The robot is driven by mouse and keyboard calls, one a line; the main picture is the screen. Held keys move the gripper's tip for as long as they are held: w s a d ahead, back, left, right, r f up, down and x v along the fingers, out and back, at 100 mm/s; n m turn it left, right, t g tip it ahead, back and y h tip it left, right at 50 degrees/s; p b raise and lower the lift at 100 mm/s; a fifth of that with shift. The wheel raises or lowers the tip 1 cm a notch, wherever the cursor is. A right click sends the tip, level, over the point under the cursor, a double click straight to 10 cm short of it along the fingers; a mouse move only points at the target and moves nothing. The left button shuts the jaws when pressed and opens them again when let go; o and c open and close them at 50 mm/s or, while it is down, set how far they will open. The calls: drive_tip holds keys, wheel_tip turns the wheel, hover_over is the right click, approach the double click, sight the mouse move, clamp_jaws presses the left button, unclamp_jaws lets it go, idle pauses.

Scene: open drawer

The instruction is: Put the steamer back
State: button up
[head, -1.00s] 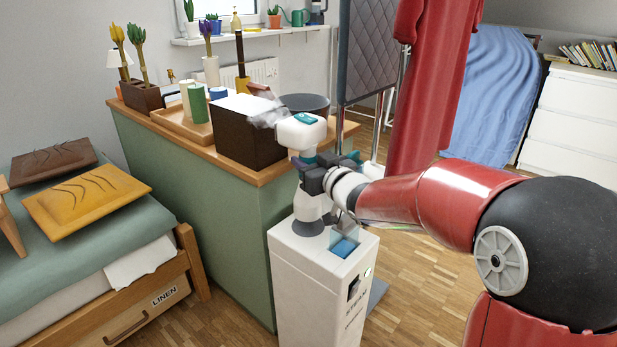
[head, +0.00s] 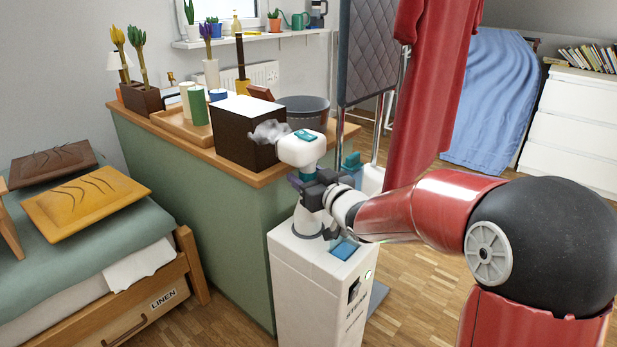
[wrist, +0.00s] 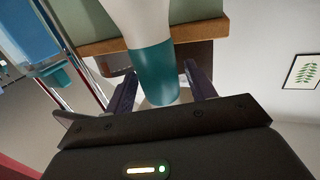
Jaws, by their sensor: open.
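The steamer (head: 302,150) is a white handset with a teal band and a teal patch on its head, giving off pale steam to the left. It stands roughly upright over the round grey holder on top of the white steamer base (head: 315,290); my gripper partly hides its lower part, so I cannot tell whether it is fully seated. My gripper (head: 308,188) is around the handle from the right. In the wrist view the teal band (wrist: 157,78) lies between the two open fingers (wrist: 162,82), with a gap visible at the right finger.
The green cabinet (head: 185,215) with a wooden top stands close behind the base, holding a dark box (head: 240,140) and a grey bin (head: 304,112). A red garment (head: 432,90) hangs behind my arm. A linen bed drawer (head: 150,310) is at left.

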drive_tip(key=shift+s+r, duration=0.1)
drive_tip(key=shift+r, duration=0.1)
drive_tip(key=s+d+m+g+h, duration=0.4)
drive_tip(key=s+d+h, duration=0.6)
drive_tip(key=s+d, duration=0.85)
drive_tip(key=s+f+m+g, duration=0.1)
drive_tip(key=s+f+g, duration=0.1)
drive_tip(key=s, duration=0.6)
drive_tip(key=s+f+m+g, duration=0.1)
drive_tip(key=s+f+g, duration=0.2)
drive_tip(key=s, duration=0.5)
drive_tip(key=shift+s+a+f+m+y, duration=0.2)
drive_tip(key=shift+s+a+m+y, duration=0.1)
drive_tip(key=shift+s, duration=0.1)
